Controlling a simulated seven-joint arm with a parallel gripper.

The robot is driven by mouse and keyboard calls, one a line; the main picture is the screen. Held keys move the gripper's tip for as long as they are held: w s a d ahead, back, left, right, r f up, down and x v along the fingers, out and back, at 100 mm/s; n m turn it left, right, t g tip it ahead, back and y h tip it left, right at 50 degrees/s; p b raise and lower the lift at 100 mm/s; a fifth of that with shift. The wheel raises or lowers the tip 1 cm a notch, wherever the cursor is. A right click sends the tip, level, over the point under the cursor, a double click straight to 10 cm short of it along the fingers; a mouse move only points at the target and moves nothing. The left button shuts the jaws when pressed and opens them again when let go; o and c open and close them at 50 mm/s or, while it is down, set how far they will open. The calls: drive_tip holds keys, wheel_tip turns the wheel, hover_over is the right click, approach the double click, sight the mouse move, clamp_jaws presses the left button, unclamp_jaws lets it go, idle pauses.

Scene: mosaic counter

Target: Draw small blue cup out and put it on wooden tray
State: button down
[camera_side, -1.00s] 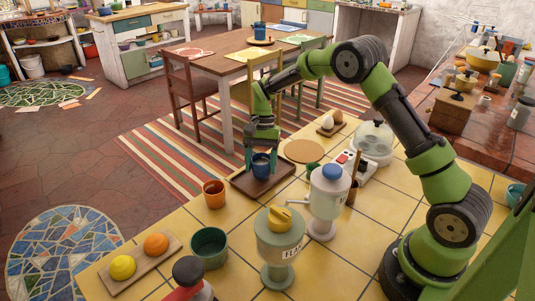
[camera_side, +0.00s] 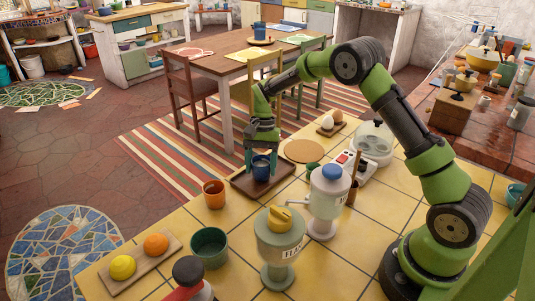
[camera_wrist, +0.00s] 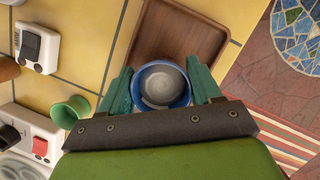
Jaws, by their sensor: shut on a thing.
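The small blue cup (camera_side: 261,166) is upright between the fingers of my gripper (camera_side: 261,164) in the side view. In the wrist view the cup (camera_wrist: 161,86) shows from above, empty and pale inside, with the fingers (camera_wrist: 161,88) closed on either side of it. The wooden tray (camera_side: 275,184) lies on the yellow tiled counter right under the cup. The tray (camera_wrist: 181,32) also shows in the wrist view. I cannot tell whether the cup's base touches the tray.
An orange cup (camera_side: 214,195) stands left of the tray. A round wooden board (camera_side: 304,151) and a white canister with a blue lid (camera_side: 328,196) are to its right. A green bowl (camera_side: 209,245) and a board with fruit (camera_side: 139,268) are nearer. The striped rug lies beyond the counter edge.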

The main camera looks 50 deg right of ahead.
drive_tip(key=shift+c, duration=0.7)
unclamp_jaws()
wheel_tip(320, 180, up, 7)
idle(0.5)
